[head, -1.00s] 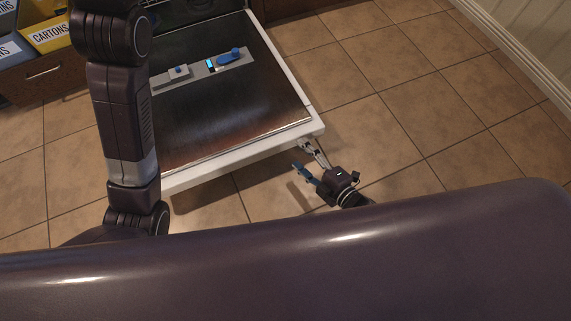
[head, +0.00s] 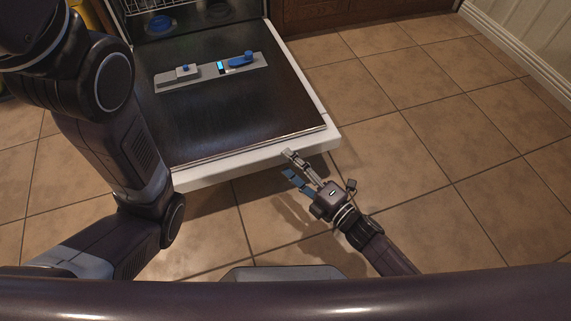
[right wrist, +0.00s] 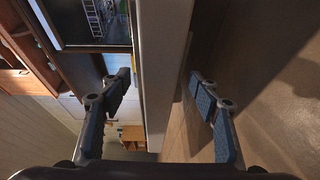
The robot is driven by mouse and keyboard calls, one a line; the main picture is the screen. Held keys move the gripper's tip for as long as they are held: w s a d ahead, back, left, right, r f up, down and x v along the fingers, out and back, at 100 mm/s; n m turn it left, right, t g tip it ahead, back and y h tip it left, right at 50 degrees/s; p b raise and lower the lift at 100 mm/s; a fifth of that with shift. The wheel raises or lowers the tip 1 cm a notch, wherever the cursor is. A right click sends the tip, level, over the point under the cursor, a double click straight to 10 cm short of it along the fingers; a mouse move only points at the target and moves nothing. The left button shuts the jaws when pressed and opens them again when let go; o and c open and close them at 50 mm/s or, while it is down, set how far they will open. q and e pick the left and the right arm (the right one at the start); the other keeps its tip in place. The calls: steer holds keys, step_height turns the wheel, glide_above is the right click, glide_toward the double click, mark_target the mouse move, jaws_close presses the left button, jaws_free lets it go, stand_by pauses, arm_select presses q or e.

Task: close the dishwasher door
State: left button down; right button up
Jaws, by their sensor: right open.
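The dishwasher door (head: 235,118) is open and lies about flat in the head view, its dark inner panel facing up. Its white front edge (head: 250,161) faces me. My right gripper (head: 289,164) is open and empty at this front edge, near the right corner. In the right wrist view the white door edge (right wrist: 164,50) runs between the two spread fingers of the right gripper (right wrist: 158,78). I cannot tell whether a finger touches the door. My left arm crosses the left of the head view; its gripper is out of view.
A grey strip (head: 205,73) with blue parts lies along the door's inner panel. The dishwasher's rack (head: 143,6) shows at the top. Tiled floor (head: 420,130) is clear to the right of the door, up to a pale wall (head: 535,35).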

steer(key=shift+b+x, duration=0.35)
steer(key=shift+x, duration=0.85)
jaws_close()
